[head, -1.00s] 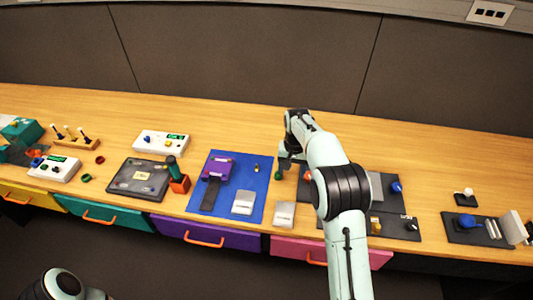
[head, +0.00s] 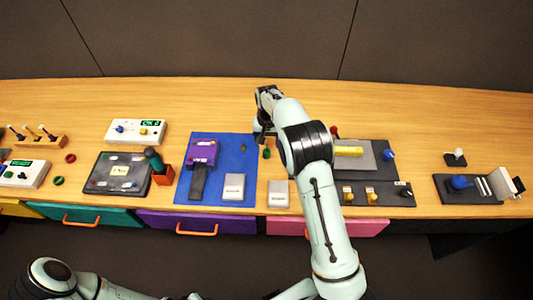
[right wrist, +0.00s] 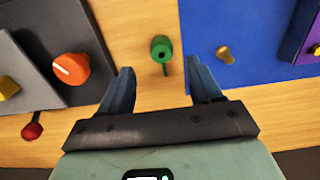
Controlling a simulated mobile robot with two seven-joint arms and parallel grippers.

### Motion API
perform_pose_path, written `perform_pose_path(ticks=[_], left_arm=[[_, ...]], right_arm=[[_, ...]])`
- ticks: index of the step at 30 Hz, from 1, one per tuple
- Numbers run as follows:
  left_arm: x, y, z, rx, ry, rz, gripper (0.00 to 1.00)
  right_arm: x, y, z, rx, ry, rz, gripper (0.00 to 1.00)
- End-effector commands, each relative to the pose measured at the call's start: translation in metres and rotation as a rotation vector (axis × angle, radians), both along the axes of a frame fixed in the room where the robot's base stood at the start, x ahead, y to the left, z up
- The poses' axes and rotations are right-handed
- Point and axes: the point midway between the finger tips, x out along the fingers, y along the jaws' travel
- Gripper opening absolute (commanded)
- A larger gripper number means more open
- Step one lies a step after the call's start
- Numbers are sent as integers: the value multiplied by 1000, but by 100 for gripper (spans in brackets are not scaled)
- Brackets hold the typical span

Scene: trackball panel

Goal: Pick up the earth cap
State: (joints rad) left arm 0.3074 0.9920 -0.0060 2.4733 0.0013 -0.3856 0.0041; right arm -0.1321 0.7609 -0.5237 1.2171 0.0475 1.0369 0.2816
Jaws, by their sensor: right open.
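A small green cap (right wrist: 161,47) with a thin green tail lies on bare wood between a blue mat and a grey panel. I take it for the earth cap. It also shows in the head view (head: 266,154), just below my right gripper (head: 261,138). In the right wrist view, my right gripper (right wrist: 163,84) is open and empty. Its two dark blue fingers point toward the cap, which lies beyond the tips and roughly centred between them. My left gripper is not visible; only part of that arm shows at the bottom left.
The blue mat (right wrist: 232,70) with a small brass piece (right wrist: 224,54) is on one side. The grey panel (right wrist: 55,35) with an orange knob (right wrist: 70,69) is on the other. A red-tipped part (right wrist: 32,131) is near the panel. The bench behind is clear.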

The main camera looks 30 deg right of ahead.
Motion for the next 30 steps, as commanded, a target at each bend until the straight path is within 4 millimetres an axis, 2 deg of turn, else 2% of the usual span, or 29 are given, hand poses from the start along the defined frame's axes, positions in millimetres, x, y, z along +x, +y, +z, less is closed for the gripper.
perform_pose_path(ticks=[10, 19, 20, 25, 30], left_arm=[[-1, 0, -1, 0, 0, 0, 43], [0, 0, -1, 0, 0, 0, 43], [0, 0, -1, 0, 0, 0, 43], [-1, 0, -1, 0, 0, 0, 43], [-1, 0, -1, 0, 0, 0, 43]], right_arm=[[-3, 5, -46, -1, 3, 0, 64], [-2, 5, -51, 0, 0, 0, 64], [-2, 5, -51, 0, 0, 0, 61], [-2, 5, -51, 0, 0, 0, 5], [-2, 5, -51, 0, 0, 0, 4]])
